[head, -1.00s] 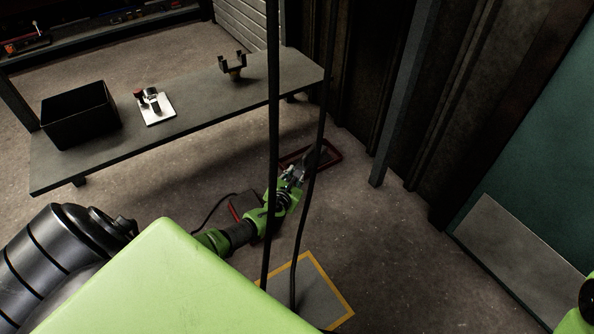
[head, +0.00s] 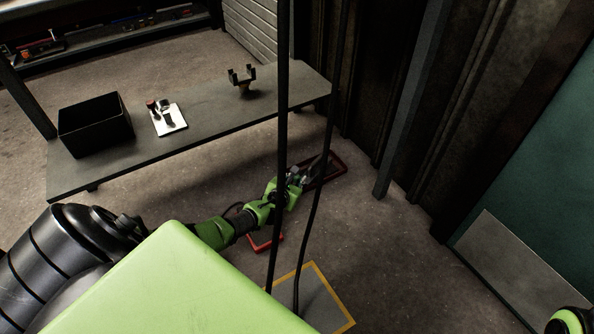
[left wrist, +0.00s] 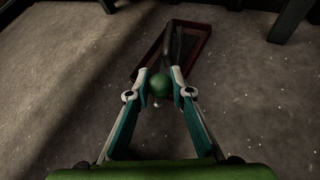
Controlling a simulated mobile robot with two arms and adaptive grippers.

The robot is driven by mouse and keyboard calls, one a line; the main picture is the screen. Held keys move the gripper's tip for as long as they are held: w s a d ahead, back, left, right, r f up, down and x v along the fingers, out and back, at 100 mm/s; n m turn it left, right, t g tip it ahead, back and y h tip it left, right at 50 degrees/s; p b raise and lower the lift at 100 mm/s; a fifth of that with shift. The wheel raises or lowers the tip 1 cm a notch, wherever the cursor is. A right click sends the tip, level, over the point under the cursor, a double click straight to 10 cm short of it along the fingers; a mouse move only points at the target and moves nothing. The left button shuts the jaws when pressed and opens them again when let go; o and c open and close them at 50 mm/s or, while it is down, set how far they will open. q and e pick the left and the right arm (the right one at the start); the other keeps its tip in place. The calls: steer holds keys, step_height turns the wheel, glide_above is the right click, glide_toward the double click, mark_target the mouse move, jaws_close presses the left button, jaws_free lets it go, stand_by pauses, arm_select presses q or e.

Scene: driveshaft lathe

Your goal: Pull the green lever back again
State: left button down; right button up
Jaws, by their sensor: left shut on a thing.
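The green lever's round knob (left wrist: 160,86) sits between my left fingertips in the left wrist view. My left gripper (left wrist: 160,88) is shut on it, with a finger on each side. The lever's dark shaft (left wrist: 175,45) runs from behind the knob toward a dark red floor frame (left wrist: 204,47). In the head view my left gripper (head: 297,178) is low over the floor at the near left end of the same red frame (head: 338,172). The knob is too small to make out there. My right gripper is not in view.
A second red frame (head: 265,243) lies under my left arm. A grey bench (head: 205,120) behind holds a black bin (head: 95,125), a white plate with small parts (head: 168,120) and a forked stand (head: 242,78). A yellow-edged floor plate (head: 318,300) lies in front.

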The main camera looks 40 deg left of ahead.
arm_select(q)
steer(key=shift+a+r, duration=0.15)
steer(key=shift+a, duration=0.1)
steer(key=c, duration=1.8)
jaws_free()
steer(key=shift+d, duration=0.1)
steer(key=v, duration=1.2)
